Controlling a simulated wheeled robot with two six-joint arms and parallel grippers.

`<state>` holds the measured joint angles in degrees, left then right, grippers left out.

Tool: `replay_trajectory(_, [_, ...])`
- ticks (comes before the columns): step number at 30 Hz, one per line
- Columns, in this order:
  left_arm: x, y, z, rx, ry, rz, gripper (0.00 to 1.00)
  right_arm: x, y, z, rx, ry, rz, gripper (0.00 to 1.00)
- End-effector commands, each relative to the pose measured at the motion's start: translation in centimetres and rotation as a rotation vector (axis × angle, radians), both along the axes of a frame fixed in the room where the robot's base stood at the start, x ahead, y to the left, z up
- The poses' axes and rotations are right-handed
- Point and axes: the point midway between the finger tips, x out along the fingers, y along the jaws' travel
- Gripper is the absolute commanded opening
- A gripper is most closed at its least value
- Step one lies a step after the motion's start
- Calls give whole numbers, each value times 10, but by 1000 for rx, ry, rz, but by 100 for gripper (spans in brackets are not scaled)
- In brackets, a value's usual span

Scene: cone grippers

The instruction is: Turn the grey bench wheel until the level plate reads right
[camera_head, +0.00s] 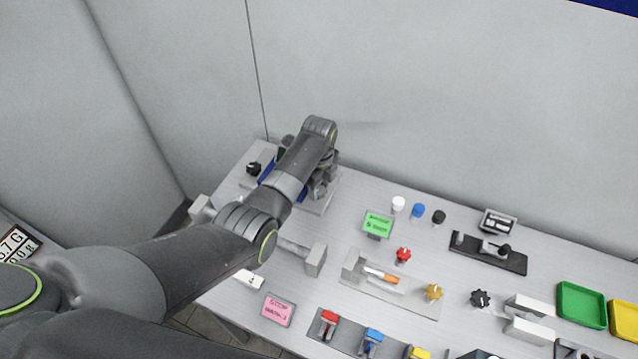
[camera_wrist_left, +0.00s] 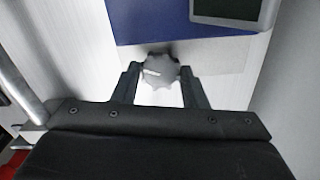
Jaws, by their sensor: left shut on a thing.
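The grey bench wheel (camera_wrist_left: 161,72), a scalloped knob with a light mark on its face, sits between the two fingers of my left gripper (camera_wrist_left: 160,80) in the left wrist view. The gripper is shut on its rim. In the head view my left gripper (camera_head: 322,188) is down at the back left of the bench, and the arm hides the wheel there. A blue panel (camera_wrist_left: 150,22) lies just beyond the wheel. A grey-framed plate (camera_wrist_left: 236,12) on it is cut off by the top edge, and its reading cannot be seen. My right gripper is not in view.
The bench (camera_head: 350,190) meets a grey wall behind. A green sign (camera_head: 378,224), a pink sign (camera_head: 278,310), coloured knobs, levers and a slider block (camera_head: 488,252) stand to the right of my arm. A green tray (camera_head: 582,305) is at far right.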

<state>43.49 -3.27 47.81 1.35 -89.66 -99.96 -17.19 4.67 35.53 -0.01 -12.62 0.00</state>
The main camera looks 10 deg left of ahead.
Motion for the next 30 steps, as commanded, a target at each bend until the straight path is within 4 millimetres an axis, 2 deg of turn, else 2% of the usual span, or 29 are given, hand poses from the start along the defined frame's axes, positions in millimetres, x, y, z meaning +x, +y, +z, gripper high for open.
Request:
replay_trajectory(6, [0, 0, 4, 1, 1, 181, 16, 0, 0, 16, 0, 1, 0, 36])
replay_trajectory(18, [1, 0, 2, 2, 1, 520, 16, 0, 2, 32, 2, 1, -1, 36])
replay_trajectory(30, [1, 1, 2, 0, -2, 707, 16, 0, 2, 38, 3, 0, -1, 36])
